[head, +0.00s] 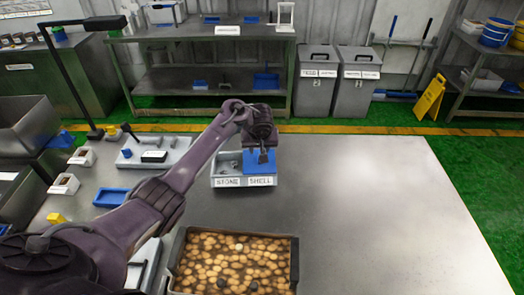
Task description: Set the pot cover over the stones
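A light grey two-part tray (217,181) stands on the metal table, labelled STONE on the left and SHELL on the right. The STONE compartment is open and shows small grey pieces (228,166), probably the stones. A flat blue piece (250,168), perhaps the pot cover, is at the SHELL side. My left gripper (263,157) points down directly over the blue piece, with its fingertips at or just above it. I cannot tell whether the fingers are shut on it, or whether it rests on the tray. My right gripper is out of view.
A dark-rimmed bin (296,264) full of brown nut-like pieces stands in front of the tray. A grey tray (181,157), a blue dish (110,197) and small white holders (64,185) are at left. The table's right side (390,220) is clear.

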